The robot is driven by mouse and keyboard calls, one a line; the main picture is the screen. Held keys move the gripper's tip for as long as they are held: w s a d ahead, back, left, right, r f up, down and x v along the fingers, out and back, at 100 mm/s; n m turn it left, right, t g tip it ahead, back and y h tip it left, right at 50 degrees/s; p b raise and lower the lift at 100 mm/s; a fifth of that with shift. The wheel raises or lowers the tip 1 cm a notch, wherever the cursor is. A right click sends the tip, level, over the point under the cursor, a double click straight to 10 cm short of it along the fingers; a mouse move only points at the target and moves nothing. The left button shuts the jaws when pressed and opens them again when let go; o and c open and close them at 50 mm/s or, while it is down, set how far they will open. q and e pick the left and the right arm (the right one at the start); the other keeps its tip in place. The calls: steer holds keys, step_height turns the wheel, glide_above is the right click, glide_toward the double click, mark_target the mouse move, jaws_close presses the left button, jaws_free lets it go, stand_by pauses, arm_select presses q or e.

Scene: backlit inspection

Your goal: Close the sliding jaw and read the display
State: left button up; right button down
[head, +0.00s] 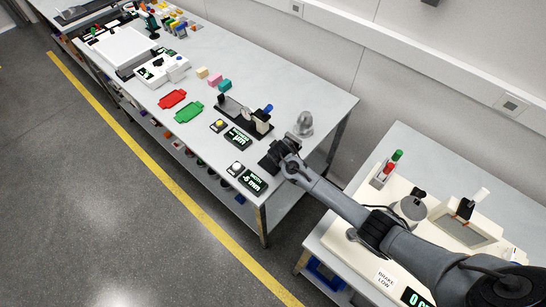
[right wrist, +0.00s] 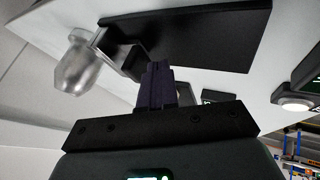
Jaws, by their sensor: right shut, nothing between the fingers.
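My right gripper (head: 272,158) reaches in from the right, low over the near end of the long table. In the right wrist view its fingers (right wrist: 156,85) are shut together and empty, beside a black plate (right wrist: 205,35). A black block (right wrist: 120,45) stands at that plate's end, next to a grey domed metal part (right wrist: 82,68). The domed part also shows in the head view (head: 305,123). My arm hides most of this fixture in the head view, so I cannot tell the jaw's position. A width display (head: 254,182) appears to read -6 mm. My left gripper is not in view.
A white-button box (head: 235,168) sits beside the width display. Another black fixture with a blue knob (head: 268,107) and a µm display (head: 238,136) stand farther along. Red (head: 173,99) and green (head: 189,112) trays lie beyond. A second bench (head: 400,140) is at right.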

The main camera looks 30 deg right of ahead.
steer(key=a, duration=0.1)
steer(key=s+a+r, duration=0.1)
steer(key=s+a+r+p, duration=0.1)
steer(key=shift+a, duration=0.35)
steer(key=d+v, duration=0.1)
steer(key=v, duration=0.6)
steer(key=s+a+f+g+y, duration=0.1)
steer(key=s+a+f+g, duration=0.15)
steer(key=s+f, duration=0.8)
steer(key=s+a+r+y, duration=0.1)
steer(key=s+a, duration=0.1)
steer(key=s, duration=0.4)
steer(key=s+a+g+y, duration=0.1)
steer(key=s+a, duration=0.2)
steer(key=s, duration=0.2)
steer(key=s+a+r+y, duration=0.1)
steer(key=s+a, duration=0.1)
steer(key=s, duration=0.4)
arm_select(q)
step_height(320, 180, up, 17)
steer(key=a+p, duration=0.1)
steer(key=p, duration=1.4)
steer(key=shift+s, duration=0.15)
arm_select(e)
steer(key=s+r+t, duration=0.1)
steer(key=s+r, duration=0.2)
steer(key=r, duration=2.5)
steer(key=shift+d+y, duration=0.3)
